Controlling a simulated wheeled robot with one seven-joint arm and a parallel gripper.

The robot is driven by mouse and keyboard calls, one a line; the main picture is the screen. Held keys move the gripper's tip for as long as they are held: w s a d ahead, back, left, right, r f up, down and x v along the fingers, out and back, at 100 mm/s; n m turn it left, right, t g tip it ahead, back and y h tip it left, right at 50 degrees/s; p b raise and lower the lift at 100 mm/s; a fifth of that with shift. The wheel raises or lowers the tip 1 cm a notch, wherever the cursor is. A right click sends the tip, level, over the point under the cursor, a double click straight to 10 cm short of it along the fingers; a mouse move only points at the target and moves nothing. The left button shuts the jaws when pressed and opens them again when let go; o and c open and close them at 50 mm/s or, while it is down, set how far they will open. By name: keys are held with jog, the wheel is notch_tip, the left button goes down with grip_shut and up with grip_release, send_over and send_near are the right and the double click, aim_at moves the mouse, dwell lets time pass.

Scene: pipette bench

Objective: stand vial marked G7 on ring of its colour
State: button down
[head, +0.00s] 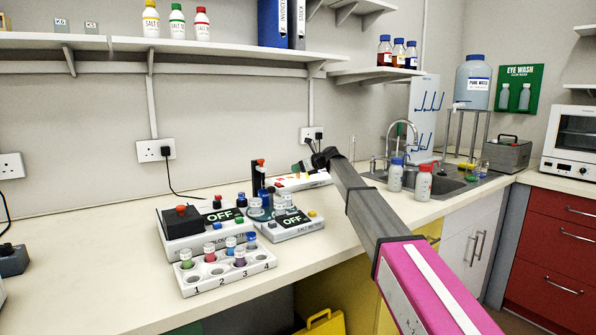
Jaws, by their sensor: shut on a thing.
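My gripper (306,165) is at the far end of my arm, over the back of the bench. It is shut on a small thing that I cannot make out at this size. Below it lies a white board (316,181) with red, orange and yellow marks; I cannot tell whether these are rings. No G7 mark is readable.
Two bottles (395,175) (424,183) stand near the sink (455,184).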

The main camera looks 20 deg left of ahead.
jog(key=shift+f, duration=0.3)
jog(key=shift+f, duration=0.15)
jog(key=c, duration=1.2)
grip_release()
jog(key=shift+s+d+r, duration=0.1)
jog(key=shift+r, duration=0.1)
jog(key=v, duration=1.1)
jog(key=shift+d, duration=0.35)
jog(key=shift+s+r, duration=0.1)
